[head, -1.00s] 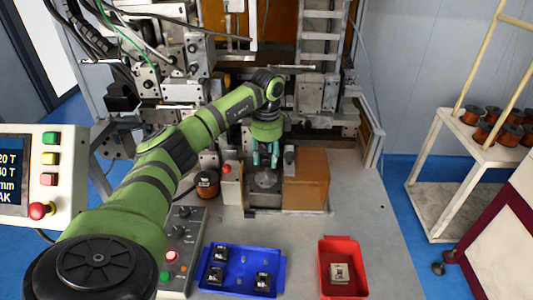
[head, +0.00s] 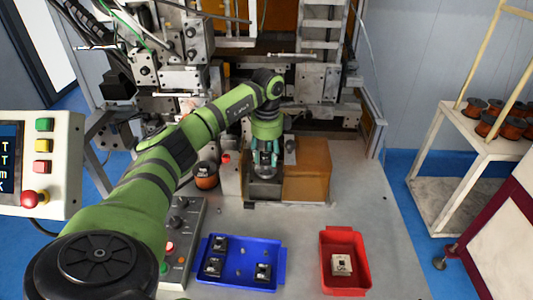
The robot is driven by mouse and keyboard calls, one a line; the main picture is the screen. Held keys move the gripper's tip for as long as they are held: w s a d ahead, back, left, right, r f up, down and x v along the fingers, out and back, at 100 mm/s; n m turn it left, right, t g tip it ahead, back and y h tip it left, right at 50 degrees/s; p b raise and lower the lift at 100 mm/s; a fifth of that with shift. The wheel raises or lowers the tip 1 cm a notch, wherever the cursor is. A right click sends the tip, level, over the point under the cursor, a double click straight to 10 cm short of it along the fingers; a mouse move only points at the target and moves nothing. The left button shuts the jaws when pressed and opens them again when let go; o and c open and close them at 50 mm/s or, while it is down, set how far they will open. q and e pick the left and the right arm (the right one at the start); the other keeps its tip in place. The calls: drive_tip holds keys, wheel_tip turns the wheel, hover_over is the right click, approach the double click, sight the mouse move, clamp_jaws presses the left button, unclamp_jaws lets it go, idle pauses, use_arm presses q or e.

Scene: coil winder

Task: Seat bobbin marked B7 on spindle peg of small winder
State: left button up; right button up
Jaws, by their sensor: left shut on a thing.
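My left gripper (head: 266,167) reaches in from the left and points down over the small winder (head: 264,190). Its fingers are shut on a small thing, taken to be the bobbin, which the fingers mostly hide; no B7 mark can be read. The fingertips are right at the top of the winder. The spindle peg is hidden behind them, so I cannot tell whether the bobbin is around the peg or above it. My right gripper is out of view.
A blue tray (head: 279,281) holds several dark bobbins. A red tray (head: 360,285) holds one pale bobbin. A copper wire spool (head: 206,177) stands left of the winder, an orange-brown block (head: 306,184) right of it. A control box (head: 181,222) stands in front. The bench right of the block is clear.

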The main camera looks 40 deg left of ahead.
use_arm(q)
drive_tip(key=shift+f, duration=0.35)
drive_tip(key=shift+f+b, duration=0.5)
drive_tip(key=shift+f, duration=0.25)
drive_tip(key=o, duration=0.8)
drive_tip(key=shift+r, duration=0.15)
wheel_tip(320, 180, up, 12)
drive_tip(key=shift+d+f, duration=0.1)
